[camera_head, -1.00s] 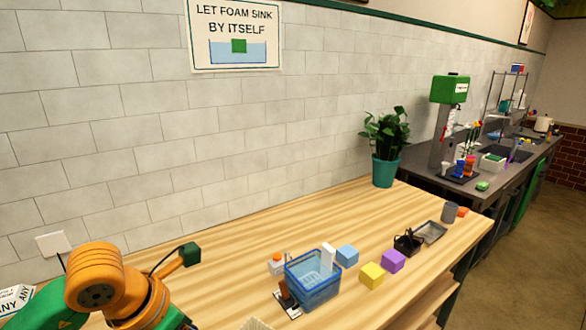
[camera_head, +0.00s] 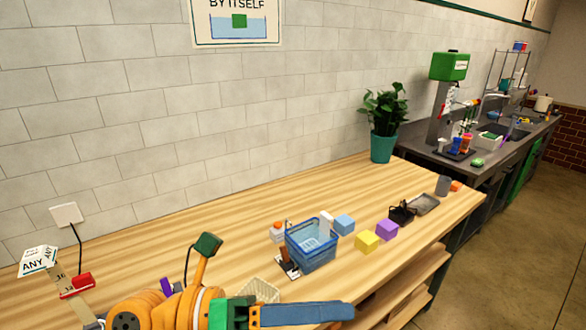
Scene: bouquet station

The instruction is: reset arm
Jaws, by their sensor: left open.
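My left arm, orange and green, comes in at the bottom left. Its gripper (camera_head: 302,313) shows at the bottom edge as a long blue-grey finger pointing right, in front of the blue basket. The gripper is open and nothing shows in it; the lower part is cut off by the frame. A dark green block on an orange stalk rises from the wrist, apart from the basket. My right gripper is not in view.
The blue basket (camera_head: 312,256) stands mid-table near blue (camera_head: 344,225), yellow (camera_head: 367,241) and purple (camera_head: 387,229) foam blocks. A pale basket (camera_head: 262,290) sits close behind the wrist. A potted plant (camera_head: 383,145) stands far back.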

